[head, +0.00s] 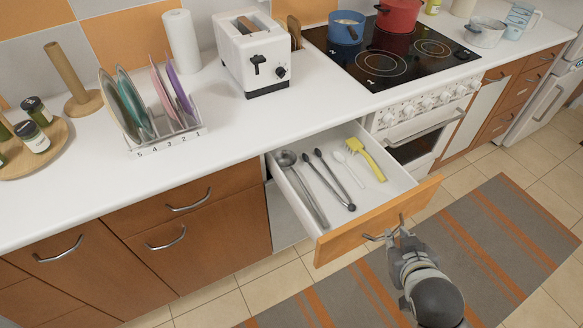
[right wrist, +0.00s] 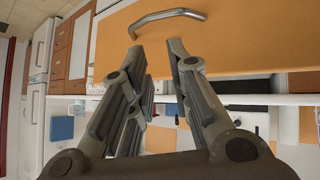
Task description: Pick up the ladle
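The ladle (head: 302,187) is metal grey and lies at the left side of the open drawer (head: 340,234), its round bowl toward the back and its handle toward the drawer front. My right gripper (head: 396,231) is just outside the drawer front, by the metal drawer handle (head: 376,237). In the right wrist view my right gripper (right wrist: 157,48) has its fingers apart with nothing between them. The handle (right wrist: 166,17) shows just beyond the fingertips there. My left gripper is not in view.
Tongs (head: 332,180), a whitish utensil (head: 347,166) and a yellow utensil (head: 366,159) lie right of the ladle. The counter above holds a dish rack (head: 170,141) and toaster (head: 256,52). A stove (head: 395,58) stands right. The striped rug (head: 497,240) is clear.

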